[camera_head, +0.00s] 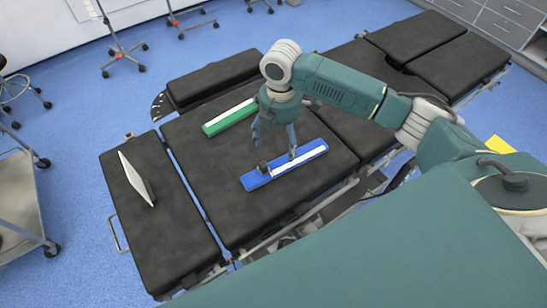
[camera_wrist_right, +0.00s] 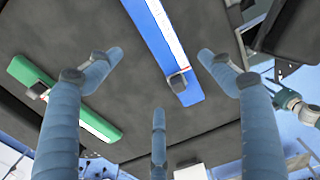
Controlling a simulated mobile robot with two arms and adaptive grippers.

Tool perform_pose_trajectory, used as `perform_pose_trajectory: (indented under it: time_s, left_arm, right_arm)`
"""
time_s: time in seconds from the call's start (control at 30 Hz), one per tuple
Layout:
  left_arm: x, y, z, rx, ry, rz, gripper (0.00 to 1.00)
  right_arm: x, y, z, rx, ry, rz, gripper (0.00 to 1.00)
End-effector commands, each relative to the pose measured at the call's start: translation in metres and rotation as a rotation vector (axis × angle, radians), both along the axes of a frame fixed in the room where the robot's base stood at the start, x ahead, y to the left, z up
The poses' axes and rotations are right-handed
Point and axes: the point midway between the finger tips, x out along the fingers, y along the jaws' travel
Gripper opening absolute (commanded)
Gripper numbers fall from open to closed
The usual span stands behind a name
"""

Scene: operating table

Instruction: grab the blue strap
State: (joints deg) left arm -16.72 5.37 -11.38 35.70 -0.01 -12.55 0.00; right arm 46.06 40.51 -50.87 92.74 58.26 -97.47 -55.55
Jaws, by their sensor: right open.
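The blue strap (camera_head: 311,153) lies on the black table pad, with a white stripe along it and a dark buckle near its left end. In the wrist view the blue strap (camera_wrist_right: 152,35) runs diagonally at the top, between two finger tips. My right gripper (camera_head: 273,150) is open and empty above the pad, at the strap's far side; one finger overlaps the strap in the head view. I cannot tell whether it touches. In the wrist view its fingers (camera_wrist_right: 158,72) are spread wide. My left gripper is not in view.
A green strap (camera_head: 229,117) with a white stripe lies behind the blue one, left of my right gripper. A thin white panel (camera_head: 136,179) stands tilted on the left pad (camera_head: 175,225). Wheeled stands and a grey cart (camera_head: 20,205) are on the blue floor.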

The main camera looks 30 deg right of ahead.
Motion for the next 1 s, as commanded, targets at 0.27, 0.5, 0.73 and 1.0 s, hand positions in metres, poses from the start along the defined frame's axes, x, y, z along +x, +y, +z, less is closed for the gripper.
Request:
perform_pose_trajectory:
  time_s: [0.27, 0.5, 0.73, 1.0]
  left_arm:
    - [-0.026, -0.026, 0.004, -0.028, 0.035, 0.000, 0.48]
    - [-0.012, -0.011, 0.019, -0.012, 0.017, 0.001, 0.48]
    - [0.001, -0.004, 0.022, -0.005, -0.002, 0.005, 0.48]
    - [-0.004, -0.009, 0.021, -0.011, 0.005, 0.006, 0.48]
  right_arm:
    - [0.000, 0.000, -0.033, 0.000, 0.000, 0.001, 0.80]
    - [-0.004, 0.000, -0.061, -0.001, 0.004, 0.001, 0.80]
    - [-0.003, 0.000, -0.085, -0.001, -0.001, 0.002, 0.80]
    - [-0.003, -0.001, -0.086, -0.001, -0.001, 0.002, 0.70]
